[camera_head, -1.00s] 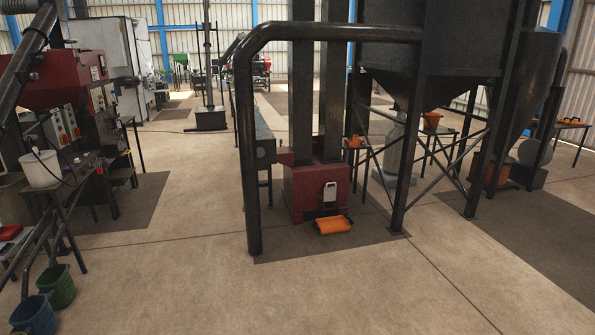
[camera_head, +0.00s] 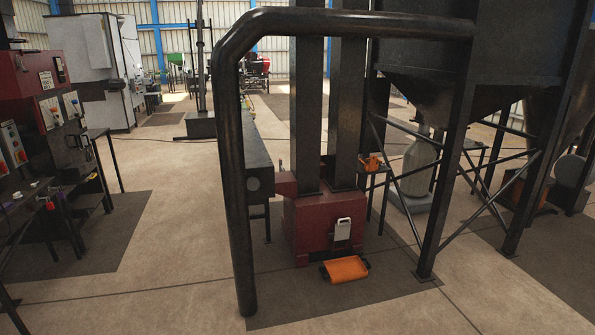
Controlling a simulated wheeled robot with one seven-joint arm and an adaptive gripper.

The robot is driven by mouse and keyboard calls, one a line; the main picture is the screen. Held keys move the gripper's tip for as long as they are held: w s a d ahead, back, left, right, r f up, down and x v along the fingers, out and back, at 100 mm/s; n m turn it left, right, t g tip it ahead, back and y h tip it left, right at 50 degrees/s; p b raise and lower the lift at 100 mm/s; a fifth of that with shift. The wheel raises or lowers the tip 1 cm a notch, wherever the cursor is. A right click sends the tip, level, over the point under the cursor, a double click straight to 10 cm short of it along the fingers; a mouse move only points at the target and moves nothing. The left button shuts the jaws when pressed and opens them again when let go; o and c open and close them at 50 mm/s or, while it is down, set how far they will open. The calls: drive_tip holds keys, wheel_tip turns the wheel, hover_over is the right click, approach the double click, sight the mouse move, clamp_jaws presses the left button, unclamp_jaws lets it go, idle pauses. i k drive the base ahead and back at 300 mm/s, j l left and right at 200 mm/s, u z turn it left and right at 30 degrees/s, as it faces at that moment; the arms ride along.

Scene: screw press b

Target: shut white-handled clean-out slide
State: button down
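The white-handled clean-out slide (camera_head: 342,229) is on the front face of a dark red box (camera_head: 304,228) at the foot of two tall dark columns. Its white handle stands upright on the face, with a dark strip below it. At this size I cannot tell how far open the slide is. An orange tray (camera_head: 345,269) with dark ends lies on the floor right in front of the box. My gripper is not in view.
A thick black pipe (camera_head: 230,180) comes down to the floor left of the box. A dark hopper leg (camera_head: 445,170) with braces stands to the right. Red machinery (camera_head: 30,90) and benches line the left. The floor (camera_head: 180,250) in front is open.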

sight(342, 229)
drive_tip(key=i, duration=2.1)
drive_tip(key=i+u, duration=0.1)
drive_tip(key=i, duration=0.85)
drive_tip(key=i+l+u, duration=0.1)
drive_tip(key=i, duration=0.85)
drive_tip(key=l, duration=0.1)
